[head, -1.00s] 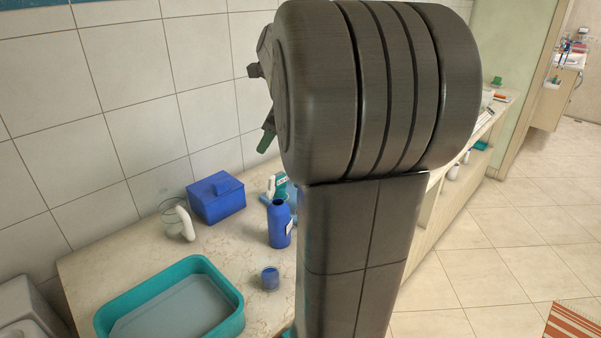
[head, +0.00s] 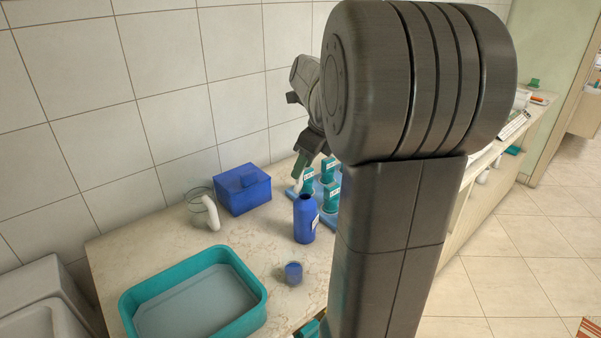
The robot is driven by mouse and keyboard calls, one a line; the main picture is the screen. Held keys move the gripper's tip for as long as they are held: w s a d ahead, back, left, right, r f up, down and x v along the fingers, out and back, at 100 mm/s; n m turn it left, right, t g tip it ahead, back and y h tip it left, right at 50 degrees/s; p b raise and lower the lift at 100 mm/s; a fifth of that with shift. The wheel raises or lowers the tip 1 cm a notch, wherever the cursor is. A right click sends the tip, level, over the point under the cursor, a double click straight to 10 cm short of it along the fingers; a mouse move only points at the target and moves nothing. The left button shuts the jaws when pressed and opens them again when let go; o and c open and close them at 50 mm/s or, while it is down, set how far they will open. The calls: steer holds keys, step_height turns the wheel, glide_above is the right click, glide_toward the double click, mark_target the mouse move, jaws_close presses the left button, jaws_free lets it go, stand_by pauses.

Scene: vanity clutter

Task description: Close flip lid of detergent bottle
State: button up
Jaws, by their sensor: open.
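One greenish finger shows, and the rest is partly hidden behind my arm. It is open and nothing shows in it.
A teal basin (head: 255,292) and small blue cup (head: 293,273) stand in front. A blue box (head: 243,190), a glass jar (head: 196,201) and a white curved item (head: 211,213) stand left.

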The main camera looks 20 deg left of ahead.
mark_target(299, 182)
steer(key=shift+x, duration=1.4)
steer(key=shift+c, duration=0.4)
jaws_close()
